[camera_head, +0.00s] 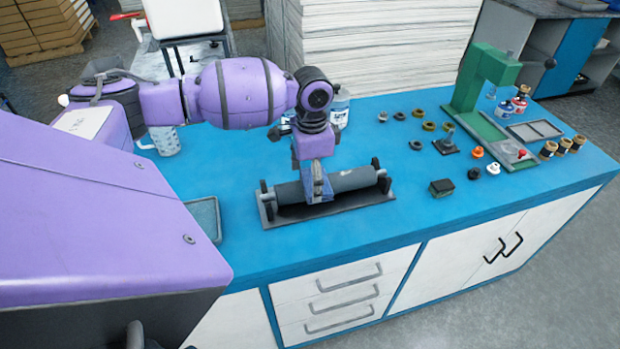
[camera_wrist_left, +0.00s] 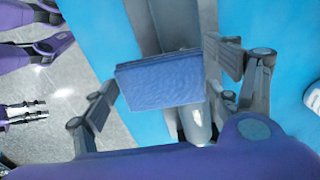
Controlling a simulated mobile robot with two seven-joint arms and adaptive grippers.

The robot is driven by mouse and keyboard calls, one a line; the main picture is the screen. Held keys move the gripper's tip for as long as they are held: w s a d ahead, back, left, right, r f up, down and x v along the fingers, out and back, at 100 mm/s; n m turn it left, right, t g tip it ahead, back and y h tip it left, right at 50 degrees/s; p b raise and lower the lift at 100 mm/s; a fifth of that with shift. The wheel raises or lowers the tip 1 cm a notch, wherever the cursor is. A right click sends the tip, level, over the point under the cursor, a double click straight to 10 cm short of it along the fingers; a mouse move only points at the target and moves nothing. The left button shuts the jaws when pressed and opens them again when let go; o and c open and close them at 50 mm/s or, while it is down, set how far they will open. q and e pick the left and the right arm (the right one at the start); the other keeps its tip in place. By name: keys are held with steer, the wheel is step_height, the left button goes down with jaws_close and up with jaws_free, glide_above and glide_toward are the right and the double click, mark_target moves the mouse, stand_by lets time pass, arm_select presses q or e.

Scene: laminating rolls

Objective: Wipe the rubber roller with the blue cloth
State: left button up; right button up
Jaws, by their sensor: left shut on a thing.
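The dark grey rubber roller (camera_head: 355,180) lies across its stand (camera_head: 285,212) on the blue bench, held at both ends by black brackets. My left gripper (camera_head: 318,190) points down over the left-middle part of the roller. It is shut on the blue cloth (camera_wrist_left: 162,82), a folded block that shows between its fingers in the left wrist view. In that view the roller (camera_wrist_left: 195,125) runs beneath the cloth. The cloth is at or very near the roller's top; contact is hard to tell.
A green press (camera_head: 478,85) stands at the back right, with several small rings, knobs and spools around it. A clear jug (camera_head: 168,142) and a bottle (camera_head: 340,108) stand behind my arm. A shallow tray (camera_head: 205,218) lies at the left. The bench front is clear.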

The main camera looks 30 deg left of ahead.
mark_target(311, 179)
arm_select(q)
steer(key=shift+w+a+r, duration=0.15)
steer(key=shift+w+r, duration=0.05)
steer(key=shift+r, duration=0.8)
steer(key=shift+w+a+r, duration=0.15)
steer(key=shift+w+r, duration=0.25)
steer(key=shift+r, duration=0.4)
steer(key=shift+s+r, duration=0.3)
steer(key=shift+r, duration=1.25)
arm_select(e)
steer(key=shift+s+a+r, duration=0.15)
steer(key=shift+a+r, duration=0.05)
steer(key=shift+r, duration=0.1)
steer(key=shift+a, duration=0.1)
arm_select(q)
steer(key=shift+r, duration=0.1)
